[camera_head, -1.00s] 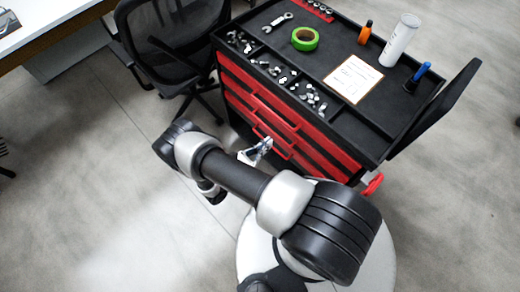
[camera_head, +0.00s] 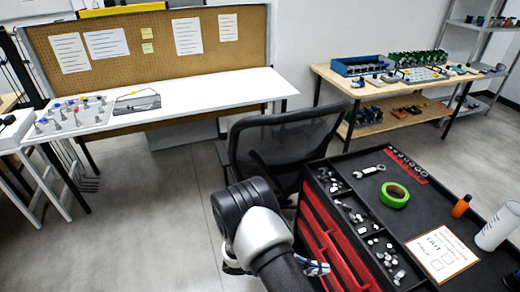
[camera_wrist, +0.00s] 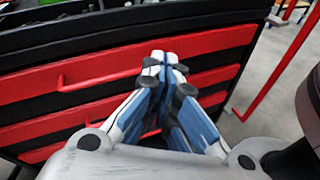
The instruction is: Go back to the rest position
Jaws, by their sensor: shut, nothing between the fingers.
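My gripper (camera_wrist: 165,62) is shut and empty in the wrist view, its fingertips together in front of the red drawers (camera_wrist: 215,75) of the tool cart. I cannot tell from the wrist view how close the fingertips are to the drawer fronts. In the head view my gripper (camera_head: 318,268) shows small at the lower middle, beside the cart's left side. My arm is folded and enters from the bottom edge.
A black chair (camera_head: 285,150) stands behind my arm. Floor at left is clear.

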